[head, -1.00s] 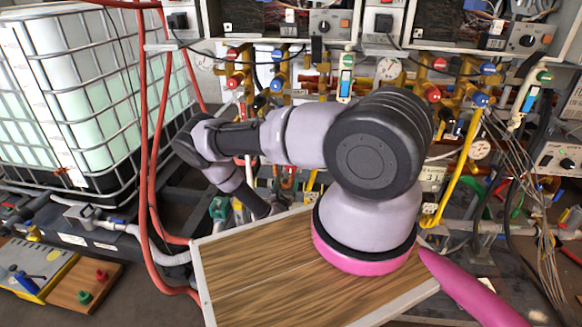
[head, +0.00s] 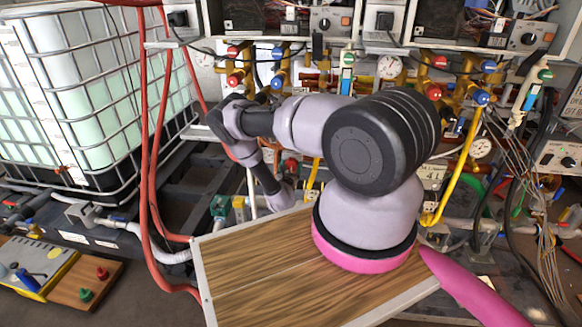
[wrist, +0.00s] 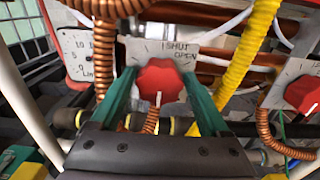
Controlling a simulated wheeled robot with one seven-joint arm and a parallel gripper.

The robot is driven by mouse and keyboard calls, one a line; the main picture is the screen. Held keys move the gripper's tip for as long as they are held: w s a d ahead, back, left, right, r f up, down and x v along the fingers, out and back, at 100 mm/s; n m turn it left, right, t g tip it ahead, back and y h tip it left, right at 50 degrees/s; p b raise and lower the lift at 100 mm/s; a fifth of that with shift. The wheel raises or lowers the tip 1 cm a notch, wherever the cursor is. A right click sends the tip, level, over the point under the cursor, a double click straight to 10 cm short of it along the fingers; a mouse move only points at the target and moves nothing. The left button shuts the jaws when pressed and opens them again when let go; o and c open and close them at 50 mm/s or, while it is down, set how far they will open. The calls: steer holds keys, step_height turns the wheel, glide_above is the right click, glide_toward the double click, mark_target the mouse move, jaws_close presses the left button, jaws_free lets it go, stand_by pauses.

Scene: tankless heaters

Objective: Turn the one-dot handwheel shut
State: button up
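A red handwheel (wrist: 158,80) shows in the middle of the wrist view, in front of a pale plate (wrist: 135,48) marked SHUT and OPEN. A white line on the wheel points down. My gripper (wrist: 158,76) has its two green fingers on either side of this wheel, with narrow gaps that look clear of it. Whether the fingers touch the wheel is hard to tell. No dot mark can be read clearly. A second red handwheel (wrist: 303,93) sits at the right edge, beside its own plate. In the head view my gripper is hidden behind the arm and the valves.
In the head view, a caged white tank (head: 85,90) and red hoses (head: 150,150) stand left of the arm.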

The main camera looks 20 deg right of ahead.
steer(key=c, duration=0.8)
steer(key=shift+c, duration=0.2)
steer(key=shift+m, duration=0.3)
